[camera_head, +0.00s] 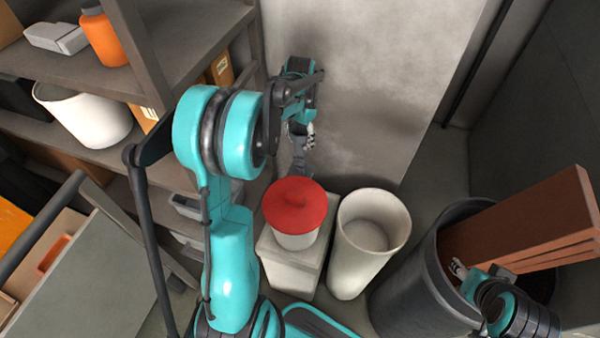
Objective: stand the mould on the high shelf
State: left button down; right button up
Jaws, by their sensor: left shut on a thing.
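I cannot tell for sure whether this is the mould. My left gripper (302,168) points down behind the red top, and its fingertips are hidden there. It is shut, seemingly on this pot. My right gripper (462,270) is at the lower right, by the rim of a dark bin. Its jaws are too small to read. The high shelf may be the upper board (190,45) at the upper left.
A tall white cylinder (348,262) stands right of the block. The dark bin (412,300) holds brown boards (530,222). The shelf unit carries a white bucket (85,118), an orange bottle (104,38) and a grey box (57,38). A grey wall (385,90) is behind.

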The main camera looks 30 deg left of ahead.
aim_at(300, 172)
pick_arm(q)
notch_tip(300, 172, down, 17)
jog(key=b, duration=0.5)
jog(key=shift+f+b, duration=0.15)
jog(key=shift+b, duration=0.2)
jog(key=c, duration=1.1)
grip_release()
jog(key=shift+f, duration=0.1)
jog(key=shift+c, duration=0.2)
jog(key=o, duration=0.5)
